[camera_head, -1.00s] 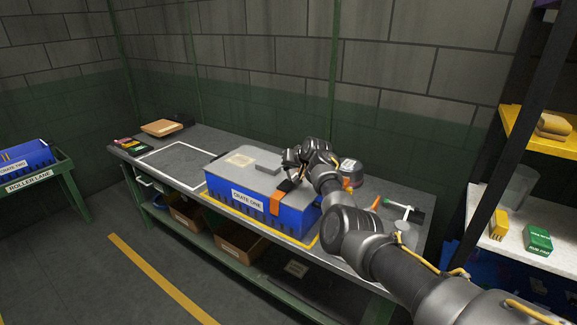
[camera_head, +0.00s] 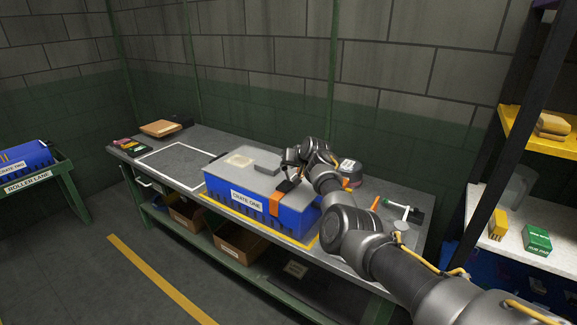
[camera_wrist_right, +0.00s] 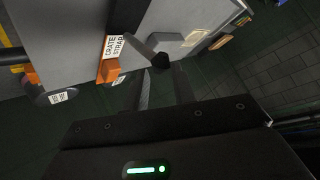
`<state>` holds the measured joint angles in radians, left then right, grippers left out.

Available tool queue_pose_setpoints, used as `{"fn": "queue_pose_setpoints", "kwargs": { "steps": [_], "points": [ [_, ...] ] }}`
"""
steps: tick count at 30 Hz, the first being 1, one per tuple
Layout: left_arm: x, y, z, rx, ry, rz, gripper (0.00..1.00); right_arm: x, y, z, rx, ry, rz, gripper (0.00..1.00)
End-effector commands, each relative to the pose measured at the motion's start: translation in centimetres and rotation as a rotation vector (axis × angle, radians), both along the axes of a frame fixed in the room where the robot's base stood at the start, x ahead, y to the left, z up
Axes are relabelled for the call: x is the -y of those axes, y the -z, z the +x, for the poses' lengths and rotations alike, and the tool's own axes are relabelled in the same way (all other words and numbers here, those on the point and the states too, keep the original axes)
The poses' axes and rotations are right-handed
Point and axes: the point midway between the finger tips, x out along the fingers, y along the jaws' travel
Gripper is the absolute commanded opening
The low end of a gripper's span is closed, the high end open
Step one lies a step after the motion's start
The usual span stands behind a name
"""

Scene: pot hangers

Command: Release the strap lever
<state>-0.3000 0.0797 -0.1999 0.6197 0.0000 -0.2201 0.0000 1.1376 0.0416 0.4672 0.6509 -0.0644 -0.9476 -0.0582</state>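The blue crate labelled CRATE ONE (camera_head: 245,202) stands on the bench with a grey lid. An orange strap piece (camera_head: 275,203) runs down its front near the right end. In the right wrist view the dark strap has a CRATE STRAP label (camera_wrist_right: 113,46) and an orange end (camera_wrist_right: 108,71). A grey lever (camera_wrist_right: 139,46) with a dark knob sticks out beside the strap. My right gripper (camera_wrist_right: 161,72) has its fingers apart, with the knob at the gap between their tips; contact is unclear. In the head view my right gripper (camera_head: 290,182) is over the strap. My left gripper is out of view.
A white-outlined area (camera_head: 172,160) on the bench is clear. A brush-like tool (camera_head: 403,209) lies right of my arm. A shelf (camera_head: 500,232) with small boxes stands at the right. CRATE TWO (camera_head: 25,157) sits on the roller lane at left.

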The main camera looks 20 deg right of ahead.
Motion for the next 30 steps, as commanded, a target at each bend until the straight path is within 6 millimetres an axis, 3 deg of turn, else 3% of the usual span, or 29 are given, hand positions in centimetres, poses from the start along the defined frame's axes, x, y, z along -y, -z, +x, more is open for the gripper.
{"fn": "queue_pose_setpoints", "kwargs": {
  "steps": [16, 30],
  "points": [
    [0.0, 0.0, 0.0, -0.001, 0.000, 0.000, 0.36, 0.1, -0.5, -0.9, -0.003, 0.000, 0.001, 0.32],
    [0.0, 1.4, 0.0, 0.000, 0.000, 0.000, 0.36, 1.0, -4.6, -6.1, -0.001, 0.000, 0.001, 0.32]
  ]
}}
